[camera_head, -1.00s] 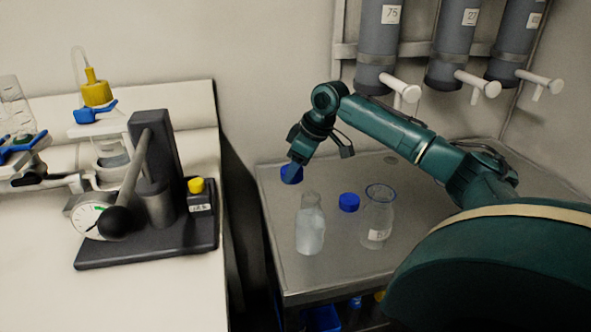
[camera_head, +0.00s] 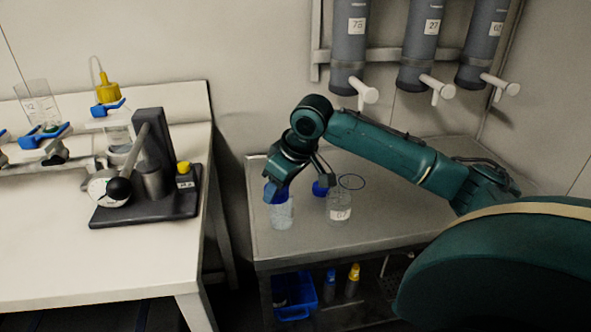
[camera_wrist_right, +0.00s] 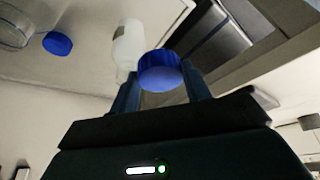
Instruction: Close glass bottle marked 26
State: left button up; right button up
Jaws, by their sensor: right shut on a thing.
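My right gripper (camera_head: 276,190) is shut on a blue screw cap (camera_wrist_right: 160,70), which sits between its two fingers in the right wrist view. In the head view the cap (camera_head: 274,194) is at the mouth of a clear glass bottle (camera_head: 283,213) standing upright on the grey table. The bottle (camera_wrist_right: 128,45) also shows behind and left of the cap in the wrist view. I cannot tell whether the cap touches the bottle's neck. No number is readable on this bottle. My left gripper is not in view.
A second blue cap (camera_head: 320,188) lies close by on the table (camera_head: 385,207), beside an open glass bottle (camera_head: 340,207) with a white label. Grey dispensers (camera_head: 418,50) with white handles hang above. A white bench (camera_head: 60,255) with a dark press stands left.

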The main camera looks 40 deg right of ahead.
pick_arm(q)
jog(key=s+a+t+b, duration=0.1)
jog(key=b, duration=0.3)
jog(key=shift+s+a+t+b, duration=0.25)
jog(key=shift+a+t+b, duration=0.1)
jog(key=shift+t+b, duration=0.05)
pick_arm(e)
jog(key=s+a+f+m, duration=0.1)
jog(key=s+a+f, duration=0.2)
jog(key=a, duration=0.4)
jog(key=s+a+f+m+h, duration=0.1)
jog(key=s+a+f+m, duration=0.1)
jog(key=a, duration=0.5)
jog(key=shift+s+a+f, duration=0.35)
jog(key=shift+s+f, duration=0.15)
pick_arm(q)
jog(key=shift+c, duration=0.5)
